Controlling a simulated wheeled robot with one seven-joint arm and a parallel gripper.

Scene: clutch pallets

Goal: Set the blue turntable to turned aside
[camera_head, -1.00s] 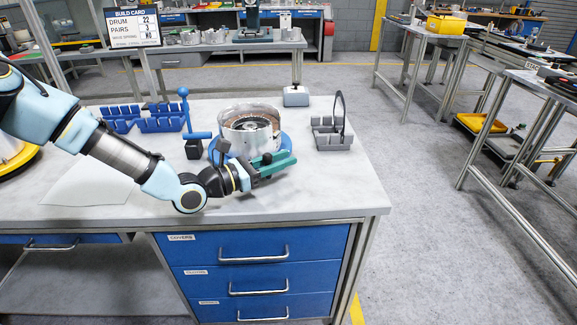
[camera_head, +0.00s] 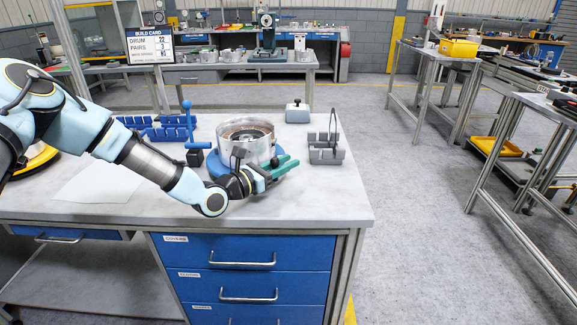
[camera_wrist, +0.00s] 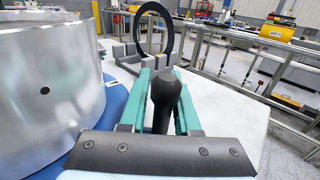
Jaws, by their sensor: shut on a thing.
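The blue turntable (camera_head: 216,168) lies on the bench, a round blue base under a silver metal drum (camera_head: 243,143). In the wrist view the drum (camera_wrist: 45,95) fills the left side, with the blue rim (camera_wrist: 115,102) beside it. My gripper (camera_head: 283,166), with green fingers, is at the drum's front right. In the wrist view its fingers (camera_wrist: 165,90) are shut on a black knob-topped handle (camera_wrist: 164,88) standing between them. The handle's lower end and its join to the turntable are hidden.
A grey rack with a dark ring (camera_head: 326,150) stands just right of the gripper. A blue upright lever (camera_head: 187,118) and blue slotted holders (camera_head: 160,130) are left of the drum. A grey box (camera_head: 297,113) stands behind. The bench front right is clear.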

